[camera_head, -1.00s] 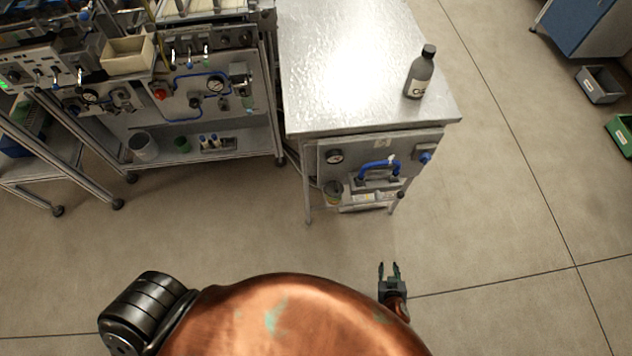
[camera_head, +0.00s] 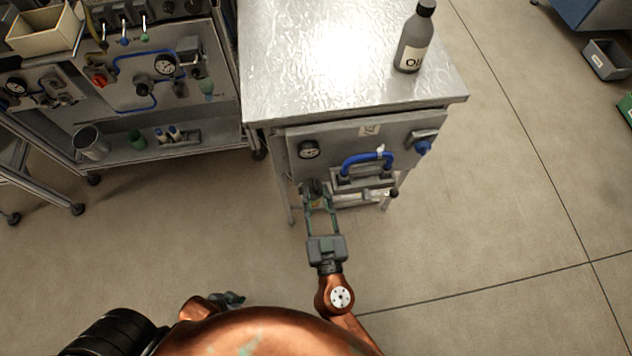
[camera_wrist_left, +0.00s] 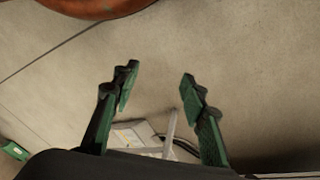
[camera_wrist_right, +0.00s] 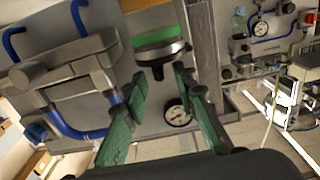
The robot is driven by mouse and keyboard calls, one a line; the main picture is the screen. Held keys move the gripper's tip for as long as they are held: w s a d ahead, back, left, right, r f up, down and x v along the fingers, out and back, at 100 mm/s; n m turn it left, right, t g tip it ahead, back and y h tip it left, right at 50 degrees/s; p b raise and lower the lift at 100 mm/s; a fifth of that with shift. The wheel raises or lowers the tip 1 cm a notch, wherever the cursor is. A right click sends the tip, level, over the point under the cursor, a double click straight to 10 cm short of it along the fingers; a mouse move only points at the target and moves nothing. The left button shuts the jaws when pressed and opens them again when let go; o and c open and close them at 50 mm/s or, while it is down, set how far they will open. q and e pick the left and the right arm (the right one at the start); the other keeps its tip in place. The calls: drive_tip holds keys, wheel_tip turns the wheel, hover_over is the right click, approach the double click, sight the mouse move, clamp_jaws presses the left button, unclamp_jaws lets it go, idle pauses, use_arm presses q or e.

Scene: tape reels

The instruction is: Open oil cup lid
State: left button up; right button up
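The oil cup (camera_wrist_right: 158,38) shows in the right wrist view as a green-banded cup on the bench's front panel, with a metallic lid (camera_wrist_right: 160,54) and a small dark knob. In this view it appears lid-down. My right gripper (camera_wrist_right: 160,83) is open, with its fingertips close to the knob on either side; contact cannot be told. In the head view my right gripper (camera_head: 318,194) is at the panel's lower left, partly covering the cup. My left gripper (camera_wrist_left: 159,80) is open and empty over the floor; it shows partly in the head view (camera_head: 232,299) beside my body.
A grey oil bottle (camera_head: 413,45) stands on the metal bench top (camera_head: 310,60). The panel carries a gauge (camera_head: 309,150) and a blue hose (camera_head: 366,158) right of the cup. A shelved cart (camera_head: 180,150) stands left. The floor in front is clear.

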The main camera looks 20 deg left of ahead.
sight(316, 192)
drive_tip(key=shift+x, duration=1.85)
drive_tip(key=shift+f, duration=0.1)
drive_tip(key=shift+c, duration=0.3)
clamp_jaws()
